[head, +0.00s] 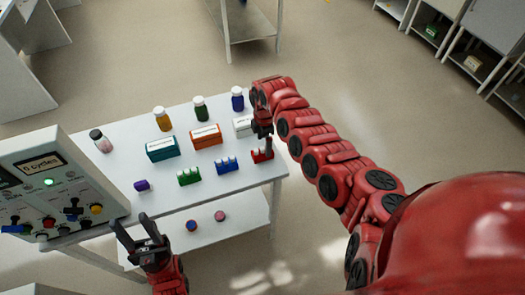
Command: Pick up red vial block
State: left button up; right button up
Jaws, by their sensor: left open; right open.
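The red vial block (258,156), with white-capped vials, sits near the right edge of the white table (217,179). My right gripper (265,146) is open and points down at the red vial block, partly covering it. I cannot tell whether its fingers touch the block. My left gripper (136,232) is open and empty, off the table's front left side near the control panel.
A blue vial block (227,165) and a green vial block (189,177) stand left of the red one. Teal (162,148), orange (206,136) and white (242,126) boxes and several bottles stand behind. A control panel (62,185) is at left.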

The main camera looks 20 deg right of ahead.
aim_at(263, 148)
jog(key=shift+a+f+p, duration=0.2)
jog(key=shift+f+p, duration=0.2)
jog(key=shift+f, duration=0.1)
jog(key=shift+w+f, duration=0.1)
jog(key=shift+f, duration=1.95)
grip_shut()
